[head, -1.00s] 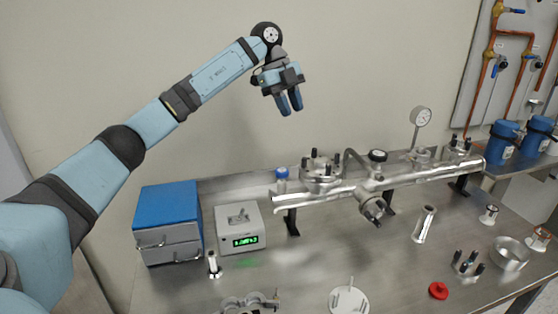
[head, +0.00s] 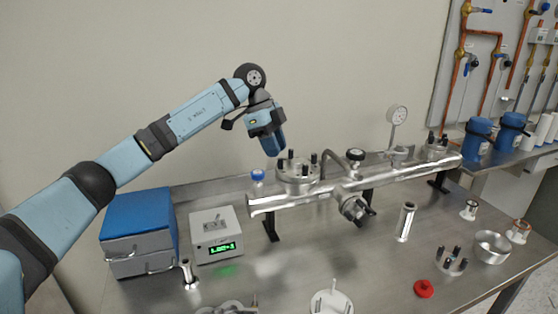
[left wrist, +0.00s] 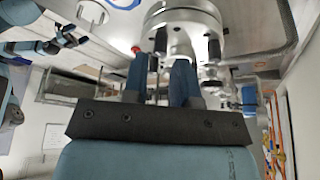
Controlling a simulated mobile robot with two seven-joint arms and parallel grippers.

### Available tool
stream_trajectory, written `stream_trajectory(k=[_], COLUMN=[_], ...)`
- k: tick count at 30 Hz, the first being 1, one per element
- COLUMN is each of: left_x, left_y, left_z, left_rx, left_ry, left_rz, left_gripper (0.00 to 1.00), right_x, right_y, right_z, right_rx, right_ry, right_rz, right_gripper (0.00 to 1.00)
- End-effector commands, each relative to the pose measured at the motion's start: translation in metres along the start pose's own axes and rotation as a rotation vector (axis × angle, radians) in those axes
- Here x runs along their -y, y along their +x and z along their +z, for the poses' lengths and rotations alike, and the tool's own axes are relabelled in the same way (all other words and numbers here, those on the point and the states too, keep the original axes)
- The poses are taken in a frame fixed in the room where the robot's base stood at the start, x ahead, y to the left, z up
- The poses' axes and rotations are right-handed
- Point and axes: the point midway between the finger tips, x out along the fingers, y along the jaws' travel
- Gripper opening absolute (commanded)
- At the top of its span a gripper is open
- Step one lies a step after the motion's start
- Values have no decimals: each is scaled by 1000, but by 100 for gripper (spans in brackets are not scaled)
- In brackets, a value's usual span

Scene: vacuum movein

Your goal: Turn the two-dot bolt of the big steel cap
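The big steel cap (head: 298,174) is a round flange with several upright black-headed bolts, on the left part of the steel tube. In the left wrist view the cap (left wrist: 190,14) is at the top, with a black bolt (left wrist: 160,42) near the fingertips. No dot marks can be made out, so I cannot tell which bolt has two dots. My left gripper (head: 273,148) is just above the cap's left side, pointing down. In the left wrist view its two blue fingers (left wrist: 159,72) are apart with nothing clearly held. A blue gripper, likely my right (left wrist: 62,40), shows small at the left there.
The horizontal steel tube (head: 400,172) carries a gauge (head: 397,116) and a second bolted cap (head: 437,151). A blue-topped box (head: 138,222) and a display unit (head: 216,235) stand left. A red knob (head: 424,288) and loose fittings lie in front.

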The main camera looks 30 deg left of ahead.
Motion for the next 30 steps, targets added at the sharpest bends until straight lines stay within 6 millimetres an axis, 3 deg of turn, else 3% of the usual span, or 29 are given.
stream_trajectory(k=[6, 17, 21, 30], left_x=[0, 0, 0, 0], left_y=[27, 32, 31, 30], left_z=[0, 0, 0, -1], left_rx=[-1, 0, 0, 0], left_ry=[1, 1, 1, 15], left_rz=[1, 0, 0, 7], left_gripper=[26, 26, 0, 0], right_x=[1, 1, 1, 1], right_y=[0, 1, 1, -1], right_z=[-1, -1, 0, -3], right_rx=[-9, -9, -8, -7], right_ry=[2, 3, 2, 1], right_rz=[-4, -5, -5, -4], right_gripper=[100, 100, 100, 100])
